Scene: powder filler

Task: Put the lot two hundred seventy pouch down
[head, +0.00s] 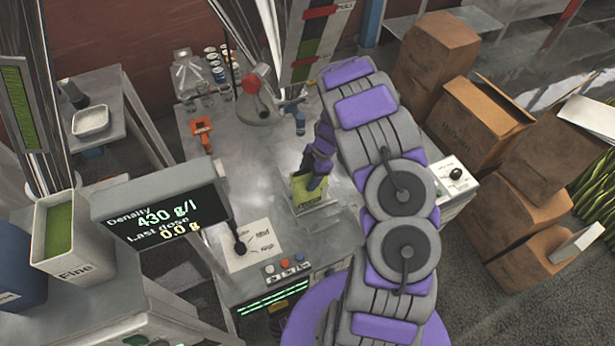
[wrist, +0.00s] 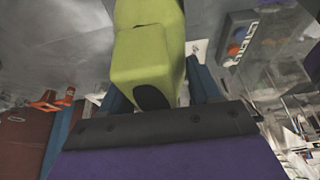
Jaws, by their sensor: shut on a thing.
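A yellow-green pouch (head: 306,192) is at the middle of the metal worktop (head: 265,165) in the head view. My gripper (head: 317,172) is shut on its upper part from above. In the wrist view the pouch (wrist: 148,60) fills the top centre, between the blue fingers of my gripper (wrist: 160,92). Its lower end is at or very near the worktop; I cannot tell whether it touches. No lot number is legible on it.
A display (head: 160,212) reads density 430 g/l and last dose 0.0 g. An orange clamp-like part (head: 202,133) and a red-knobbed device (head: 255,95) stand behind left. Cardboard boxes (head: 490,130) are at right.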

